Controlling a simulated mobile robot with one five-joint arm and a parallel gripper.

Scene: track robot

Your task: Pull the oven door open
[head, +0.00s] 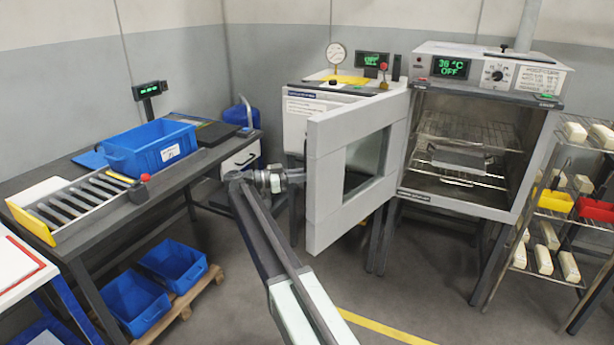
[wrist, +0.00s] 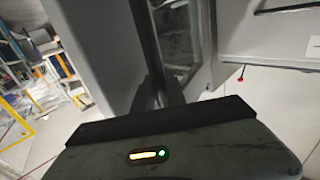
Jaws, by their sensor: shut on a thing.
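The oven (head: 487,157) stands right of centre in the head view, its chamber open to view with wire racks (head: 462,180) inside. Its grey door (head: 322,190), with a dark window, stands wide open, swung out to the left of the chamber. My gripper (head: 293,177) is at the left, outer side of the door, near its free edge, shut on the door handle. The handle itself is mostly hidden by the gripper and door.
A workbench with a blue bin (head: 150,150) and a roller tray stands on the left. Blue crates (head: 172,262) lie on a pallet below. A wire shelf with red and yellow trays (head: 555,201) stands at the right. Floor before the oven is clear, with a yellow line (head: 385,328).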

